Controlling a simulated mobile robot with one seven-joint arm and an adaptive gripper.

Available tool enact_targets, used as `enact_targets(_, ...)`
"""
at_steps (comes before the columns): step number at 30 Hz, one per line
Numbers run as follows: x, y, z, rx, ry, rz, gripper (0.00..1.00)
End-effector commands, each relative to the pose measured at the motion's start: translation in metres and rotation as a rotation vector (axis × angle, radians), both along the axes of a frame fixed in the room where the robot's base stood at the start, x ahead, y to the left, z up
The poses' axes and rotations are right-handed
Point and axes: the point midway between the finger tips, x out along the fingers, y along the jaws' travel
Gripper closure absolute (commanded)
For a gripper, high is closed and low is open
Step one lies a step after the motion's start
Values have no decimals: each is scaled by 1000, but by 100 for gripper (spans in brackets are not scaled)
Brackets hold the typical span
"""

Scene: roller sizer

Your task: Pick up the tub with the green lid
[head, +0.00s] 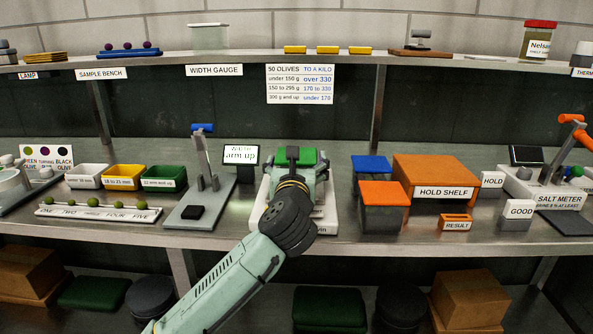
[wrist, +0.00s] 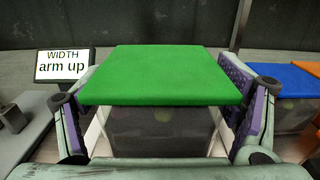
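The tub with the green lid is in the middle of the wrist view, with its flat green lid (wrist: 160,75) on top and a dark, see-through body (wrist: 160,130) below. Pale round shapes show faintly inside. In the head view only part of the lid (head: 309,156) shows past my gripper (head: 293,160). The tub stands on a white base unit (head: 325,222). In the wrist view my gripper's purple-padded fingers (wrist: 163,110) stand on both sides of the tub, close to the lid's edges. Pale gaps show between fingers and body, so the gripper looks open around it.
Right of the tub stand an orange-lidded tub (head: 382,194), a blue-lidded tub (head: 371,164) and the orange hold shelf (head: 437,175). Left are the width screen (head: 241,155), a lever gauge (head: 205,180) and white, yellow and green trays (head: 163,172). A shelf (head: 220,69) runs above.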

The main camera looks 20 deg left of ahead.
Motion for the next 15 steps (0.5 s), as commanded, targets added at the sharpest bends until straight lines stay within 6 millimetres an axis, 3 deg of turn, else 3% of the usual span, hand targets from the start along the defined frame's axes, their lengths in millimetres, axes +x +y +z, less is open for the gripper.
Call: enact_targets(15,0,0,0,0,0,0,53)
